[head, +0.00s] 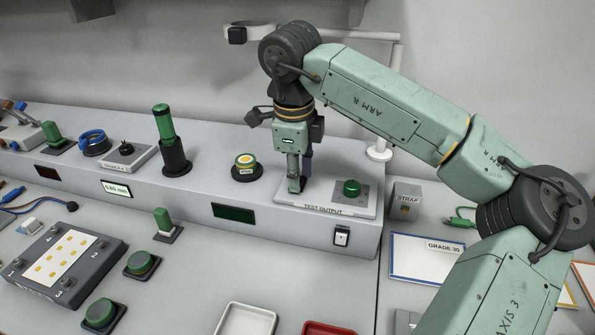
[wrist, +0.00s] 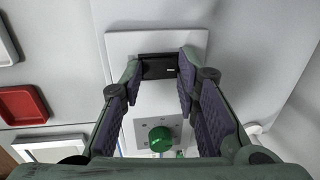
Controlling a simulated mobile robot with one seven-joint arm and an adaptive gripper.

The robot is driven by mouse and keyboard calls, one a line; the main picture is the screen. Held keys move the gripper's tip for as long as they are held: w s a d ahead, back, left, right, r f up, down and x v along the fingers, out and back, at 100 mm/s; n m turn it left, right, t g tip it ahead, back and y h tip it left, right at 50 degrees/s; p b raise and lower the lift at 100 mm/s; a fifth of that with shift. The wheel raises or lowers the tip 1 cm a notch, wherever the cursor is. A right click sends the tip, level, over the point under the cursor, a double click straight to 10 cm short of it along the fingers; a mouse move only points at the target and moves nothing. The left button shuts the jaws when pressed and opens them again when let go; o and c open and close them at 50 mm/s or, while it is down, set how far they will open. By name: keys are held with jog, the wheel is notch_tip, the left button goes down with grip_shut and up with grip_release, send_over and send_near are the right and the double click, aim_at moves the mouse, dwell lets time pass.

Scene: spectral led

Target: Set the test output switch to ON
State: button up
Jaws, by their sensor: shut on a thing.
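My gripper (head: 297,186) points down at the left part of the white TEST OUTPUT plate (head: 330,209). In the wrist view my gripper (wrist: 160,68) has its fingertips on both sides of a dark block (wrist: 158,67) and is shut on it. The block sits at or just over the plate; I cannot tell whether it is fixed there. A small rocker switch (head: 341,236), white-framed with a dark part, is on the bench front below the TEST OUTPUT label. My gripper is above and left of it, apart from it. Its ON or OFF position is too small to read.
A green knob (head: 352,188) stands on the plate right of my gripper. A yellow-topped round button (head: 245,163) and a green cylinder in a black holder (head: 165,130) are to the left. White (head: 246,320) and red (head: 328,328) trays lie in front.

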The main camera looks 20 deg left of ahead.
jog(key=shift+w+r+g+p, duration=0.1)
jog(key=shift+r+g+p, duration=0.15)
jog(key=shift+p, duration=0.2)
jog(key=shift+w+f+g, duration=0.1)
jog(key=shift+f+g, duration=0.15)
jog(key=shift+g, duration=0.1)
jog(key=o, duration=1.2)
jog(key=shift+c, duration=0.2)
notch_tip(320, 180, up, 12)
jog(key=shift+s, duration=0.35)
